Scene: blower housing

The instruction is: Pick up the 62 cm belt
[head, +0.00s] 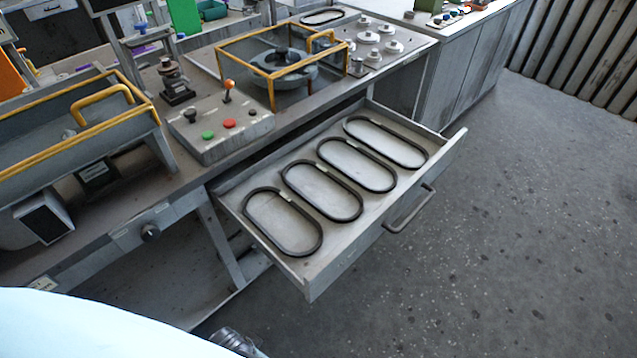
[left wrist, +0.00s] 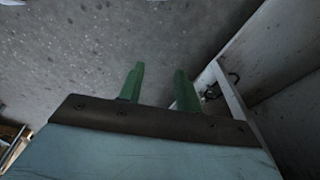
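An open drawer (head: 232,203) holds several black oval belts in a row. The nearest belt (head: 306,214) lies at the front left, then a second belt (head: 342,185), a third belt (head: 378,160) and a farthest belt (head: 402,134). Each lies flat with a small pale tag on its rim. The tags are too small to read, so I cannot tell which is the 62 cm belt. In the left wrist view my left gripper (left wrist: 159,68) has two green fingers spread apart with nothing between them. No belt shows there. My right gripper is not in view.
The drawer has a handle (head: 409,210) on its outer face. Above it the workbench carries a button box (head: 220,130) and a yellow-framed fixture (head: 245,66). Another dark oval ring (head: 322,10) lies on the far bench. The floor (head: 500,230) right of the drawer is clear.

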